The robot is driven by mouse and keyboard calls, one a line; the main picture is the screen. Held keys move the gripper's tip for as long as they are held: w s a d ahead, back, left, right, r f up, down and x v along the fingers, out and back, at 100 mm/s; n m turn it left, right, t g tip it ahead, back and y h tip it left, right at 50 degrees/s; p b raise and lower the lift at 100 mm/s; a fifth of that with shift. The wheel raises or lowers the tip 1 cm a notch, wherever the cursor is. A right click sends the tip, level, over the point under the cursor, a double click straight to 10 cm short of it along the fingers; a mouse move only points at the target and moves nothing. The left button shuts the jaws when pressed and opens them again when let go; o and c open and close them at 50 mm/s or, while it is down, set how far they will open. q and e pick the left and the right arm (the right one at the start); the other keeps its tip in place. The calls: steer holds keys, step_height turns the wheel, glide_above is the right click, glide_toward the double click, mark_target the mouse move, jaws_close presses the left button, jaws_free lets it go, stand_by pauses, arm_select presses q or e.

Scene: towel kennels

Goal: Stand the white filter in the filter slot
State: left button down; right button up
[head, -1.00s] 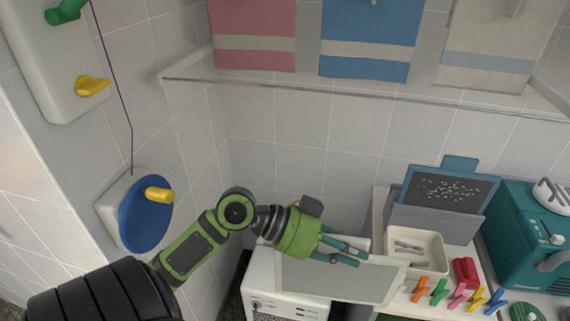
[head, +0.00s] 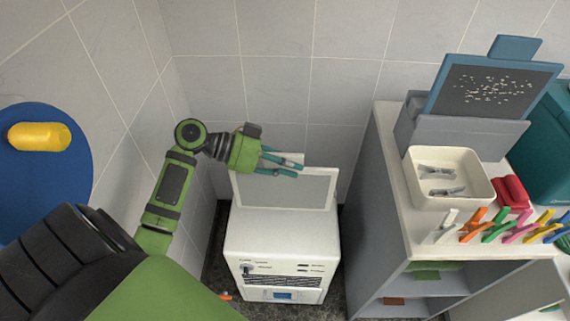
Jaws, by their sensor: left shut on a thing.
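The white filter (head: 280,192), a white frame around a grey mesh panel, stands roughly upright at the top of the white machine (head: 285,236). My left gripper (head: 292,167) is shut on its upper edge, with the arm reaching in from the left. The filter's lower edge meets the machine's top at the back. I cannot tell whether it sits in a slot there, as no opening shows. My right gripper is not in view.
A blue-framed dark panel with white specks (head: 490,88) stands in a grey holder (head: 462,134) on the right cabinet. A cream tray (head: 448,202) with grey clips, a red object (head: 512,193) and several coloured pegs are nearby. Wall tiles stand close behind the filter.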

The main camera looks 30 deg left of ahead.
arm_select(q)
steer(key=shift+w+a+b, duration=0.25)
steer(key=shift+w+b, duration=0.05)
steer(key=shift+w, duration=0.15)
steer(key=shift+w+a+f+b, duration=0.2)
steer(key=shift+w+a+b, duration=0.2)
steer(key=shift+w, duration=0.25)
steer(key=shift+w+a+f+b, duration=0.2)
steer(key=shift+w+a+b, duration=0.15)
steer(key=shift+w, duration=0.25)
steer(key=w+a+f+b, duration=0.2)
steer(key=w+a+b, duration=0.1)
steer(key=w+b, duration=0.2)
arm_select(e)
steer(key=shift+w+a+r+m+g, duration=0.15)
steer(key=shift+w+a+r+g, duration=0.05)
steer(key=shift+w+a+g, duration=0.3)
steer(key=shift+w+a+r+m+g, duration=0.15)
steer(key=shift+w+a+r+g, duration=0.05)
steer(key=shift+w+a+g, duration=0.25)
arm_select(q)
steer(key=shift+s+f, duration=0.1)
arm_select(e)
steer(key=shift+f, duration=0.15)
